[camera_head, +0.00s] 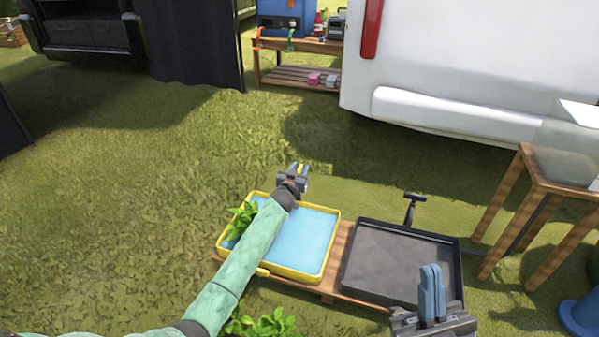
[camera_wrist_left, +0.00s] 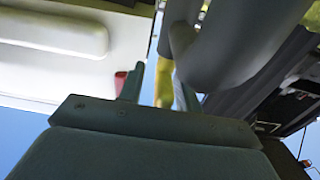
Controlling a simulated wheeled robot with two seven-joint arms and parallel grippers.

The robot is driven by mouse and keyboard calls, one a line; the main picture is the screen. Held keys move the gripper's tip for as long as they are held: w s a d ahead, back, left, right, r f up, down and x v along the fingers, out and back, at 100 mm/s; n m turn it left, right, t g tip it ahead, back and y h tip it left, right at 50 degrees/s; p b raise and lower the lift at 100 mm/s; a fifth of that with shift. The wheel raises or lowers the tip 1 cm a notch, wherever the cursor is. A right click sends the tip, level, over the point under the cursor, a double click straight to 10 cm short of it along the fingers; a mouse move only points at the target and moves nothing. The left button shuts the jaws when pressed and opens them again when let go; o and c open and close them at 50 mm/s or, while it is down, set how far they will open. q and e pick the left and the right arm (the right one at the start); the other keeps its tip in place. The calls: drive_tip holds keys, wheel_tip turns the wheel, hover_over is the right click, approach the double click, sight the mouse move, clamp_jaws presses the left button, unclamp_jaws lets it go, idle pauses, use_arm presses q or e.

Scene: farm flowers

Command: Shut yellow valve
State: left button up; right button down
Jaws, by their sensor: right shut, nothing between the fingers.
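My left gripper (camera_head: 298,172) is just beyond the far edge of the yellow tray, at the end of my green-sleeved arm. A small yellow part, seemingly the yellow valve (camera_head: 302,169), shows between its fingers. In the left wrist view the two fingers (camera_wrist_left: 158,88) stand apart, with a yellow piece (camera_wrist_left: 163,82) seen between them. I cannot tell whether they touch it. The yellow tray (camera_head: 335,235) holds blue water and a green plant. My right gripper (camera_head: 432,291) is shut and empty over the near right part of the dark tray.
The dark tray (camera_head: 390,262) sits right of the yellow one on a low wooden pallet (camera_head: 341,256), with a dark handle (camera_head: 412,200) behind it. A wooden table (camera_head: 550,181) stands at the right. A white vehicle (camera_head: 455,75) is at the back. Open grass lies to the left.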

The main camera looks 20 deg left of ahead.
use_arm(q)
drive_tip(key=shift+w, duration=0.15)
clamp_jaws()
